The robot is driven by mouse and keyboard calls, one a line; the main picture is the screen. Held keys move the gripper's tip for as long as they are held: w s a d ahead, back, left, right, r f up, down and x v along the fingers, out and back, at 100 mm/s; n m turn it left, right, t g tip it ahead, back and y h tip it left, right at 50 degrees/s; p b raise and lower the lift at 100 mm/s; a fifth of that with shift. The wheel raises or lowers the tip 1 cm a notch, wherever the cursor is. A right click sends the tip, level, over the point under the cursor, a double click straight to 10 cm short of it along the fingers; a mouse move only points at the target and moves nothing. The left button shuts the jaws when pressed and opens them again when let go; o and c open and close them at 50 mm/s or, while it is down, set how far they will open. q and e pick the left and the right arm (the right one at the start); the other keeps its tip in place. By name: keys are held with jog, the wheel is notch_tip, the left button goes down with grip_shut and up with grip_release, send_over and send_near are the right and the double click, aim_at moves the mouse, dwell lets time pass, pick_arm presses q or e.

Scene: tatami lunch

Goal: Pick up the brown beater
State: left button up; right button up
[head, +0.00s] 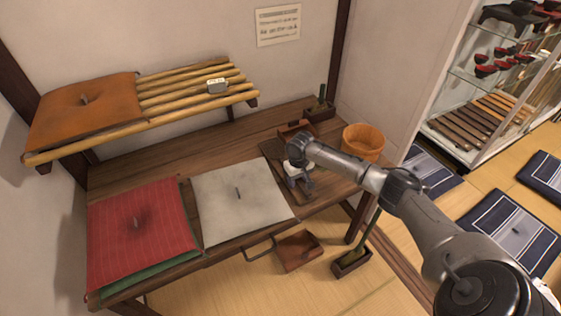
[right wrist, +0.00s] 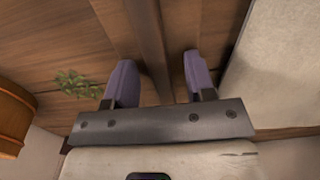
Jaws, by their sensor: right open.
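A long, narrow dark brown piece, which looks like the brown beater (right wrist: 148,35), lies on the wooden table in the right wrist view. It runs between my right gripper's two purple fingers. In the head view a dark brown flat shape (head: 270,150) shows beside the right gripper (head: 303,184), which partly covers it. My right gripper is open, with its fingers (right wrist: 155,80) apart on either side of the strip. I cannot tell how high the fingertips are above it. My left gripper is out of view.
A pole shelf (head: 190,88) with an orange cushion (head: 75,108) is above. A brown pan (head: 300,251) is below the table front.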

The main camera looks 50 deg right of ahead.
jog(key=shift+c, duration=1.3)
grip_shut()
jog(key=shift+r, duration=0.1)
